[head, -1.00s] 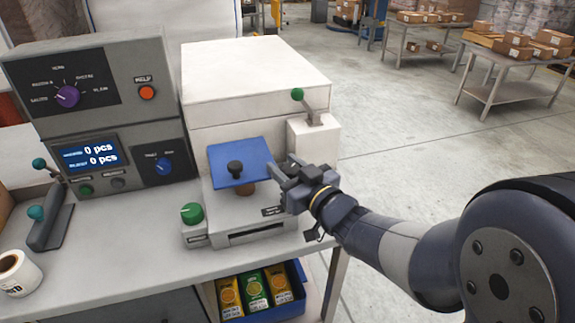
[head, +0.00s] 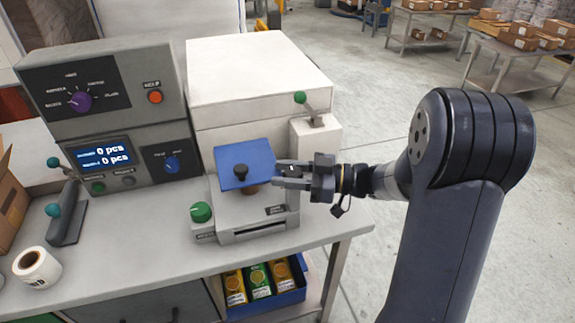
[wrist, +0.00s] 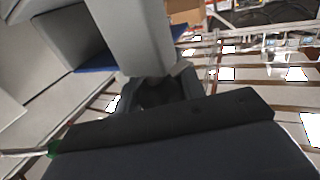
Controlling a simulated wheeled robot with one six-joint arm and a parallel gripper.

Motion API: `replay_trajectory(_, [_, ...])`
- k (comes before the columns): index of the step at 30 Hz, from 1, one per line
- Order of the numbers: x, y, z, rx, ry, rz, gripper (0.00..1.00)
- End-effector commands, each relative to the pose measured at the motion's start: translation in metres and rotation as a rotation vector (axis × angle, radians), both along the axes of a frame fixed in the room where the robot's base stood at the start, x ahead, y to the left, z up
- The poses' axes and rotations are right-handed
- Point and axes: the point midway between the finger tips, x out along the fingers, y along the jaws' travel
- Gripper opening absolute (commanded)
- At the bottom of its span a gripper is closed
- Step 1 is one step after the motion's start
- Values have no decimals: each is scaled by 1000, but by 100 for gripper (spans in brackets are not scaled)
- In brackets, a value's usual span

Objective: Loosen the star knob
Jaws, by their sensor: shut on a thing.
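My gripper (head: 284,174) is at the right side of the white and grey weigher (head: 258,70), next to the blue plate (head: 245,153). Its jaws are shut on a dark knob, which shows between the fingers in the wrist view (wrist: 160,92); I take it for the star knob. Its points are mostly hidden by the fingers. In the head view the fingers cover most of it.
A green knob (head: 201,212) and a green-tipped lever (head: 301,98) are on the weigher. A control box (head: 110,110) stands to the left. A blue bin (head: 290,297) with cartons sits below the bench. Open floor lies right of the bench.

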Motion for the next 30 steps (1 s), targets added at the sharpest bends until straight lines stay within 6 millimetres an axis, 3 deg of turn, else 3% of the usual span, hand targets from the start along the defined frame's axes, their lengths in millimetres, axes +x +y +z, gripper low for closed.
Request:
replay_trajectory(15, [-6, 0, 5, 1, 0, 467, 15])
replay_trajectory(30, [-9, -1, 5, 3, 0, 695, 15])
